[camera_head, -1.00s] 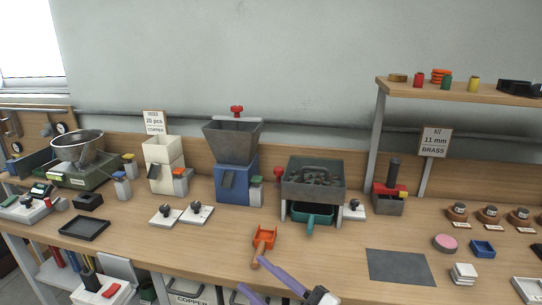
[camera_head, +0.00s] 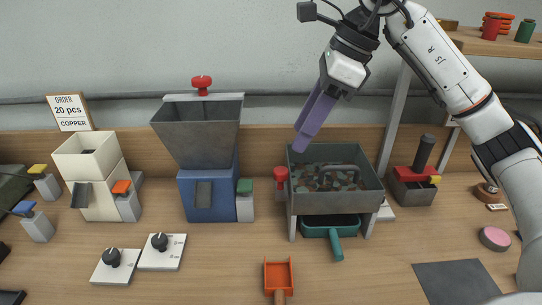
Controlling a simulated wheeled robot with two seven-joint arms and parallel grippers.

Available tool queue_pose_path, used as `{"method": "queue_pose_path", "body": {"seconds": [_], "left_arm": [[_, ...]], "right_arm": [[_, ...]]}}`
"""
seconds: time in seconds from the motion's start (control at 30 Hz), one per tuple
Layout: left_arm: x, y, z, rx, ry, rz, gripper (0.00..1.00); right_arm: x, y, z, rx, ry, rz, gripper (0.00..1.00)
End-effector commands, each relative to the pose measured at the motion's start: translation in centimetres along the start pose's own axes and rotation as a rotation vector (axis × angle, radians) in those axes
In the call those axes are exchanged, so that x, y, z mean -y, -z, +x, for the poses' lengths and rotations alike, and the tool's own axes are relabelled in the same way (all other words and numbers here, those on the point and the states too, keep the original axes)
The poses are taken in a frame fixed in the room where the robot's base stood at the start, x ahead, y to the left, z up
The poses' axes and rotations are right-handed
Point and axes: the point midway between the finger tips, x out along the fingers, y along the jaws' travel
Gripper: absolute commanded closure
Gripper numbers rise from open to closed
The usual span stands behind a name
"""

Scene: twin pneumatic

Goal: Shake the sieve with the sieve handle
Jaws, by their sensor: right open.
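The sieve (camera_head: 335,202) is a grey open box on legs, holding many small brown and greenish pieces. A dark grey arched bar (camera_head: 338,169), which looks like the sieve handle, spans the inside towards the back. A red-topped post (camera_head: 281,174) stands at the sieve's left side. A teal tray with a handle (camera_head: 332,228) sits under the sieve. My right gripper (camera_head: 304,143) comes down from the upper right with its purple fingers near the sieve's back left corner, apart from the arched bar. It is open and empty, its fingers overlapping in this view. My left gripper is out of view.
A blue hopper machine (camera_head: 207,190) and a cream dispenser (camera_head: 92,180) stand to the left. An orange scoop (camera_head: 278,276) lies in front. A red-and-grey device (camera_head: 412,182) stands right of the sieve. Bare table lies between the hopper and scoop.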

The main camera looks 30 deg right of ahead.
Motion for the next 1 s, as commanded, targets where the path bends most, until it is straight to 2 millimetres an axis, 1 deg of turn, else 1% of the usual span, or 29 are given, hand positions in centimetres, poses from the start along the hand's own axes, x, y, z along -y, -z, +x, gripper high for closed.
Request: {"method": "queue_pose_path", "body": {"seconds": [0.17,0.3,0.4,0.53,0.7,0.97,1.0], "left_arm": [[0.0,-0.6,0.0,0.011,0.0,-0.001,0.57],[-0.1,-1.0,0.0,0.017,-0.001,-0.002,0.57],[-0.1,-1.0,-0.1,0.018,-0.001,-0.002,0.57],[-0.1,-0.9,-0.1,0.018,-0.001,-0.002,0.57],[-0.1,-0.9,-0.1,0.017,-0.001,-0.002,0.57],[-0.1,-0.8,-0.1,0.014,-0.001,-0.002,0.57],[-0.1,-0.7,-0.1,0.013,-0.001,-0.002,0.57]], "right_arm": [[0.0,0.2,2.5,-0.008,-0.001,0.0,0.57],[-0.1,0.2,5.2,-0.007,-0.002,-0.001,0.57],[-0.1,0.1,7.0,-0.005,-0.003,0.0,0.57],[-0.1,0.1,8.7,-0.004,-0.004,0.0,0.57],[-0.1,0.0,9.8,-0.002,-0.002,-0.001,0.57],[-0.1,0.0,10.0,-0.002,-0.001,-0.001,0.57],[-0.1,0.0,10.0,-0.002,-0.001,-0.001,0.61]]}}
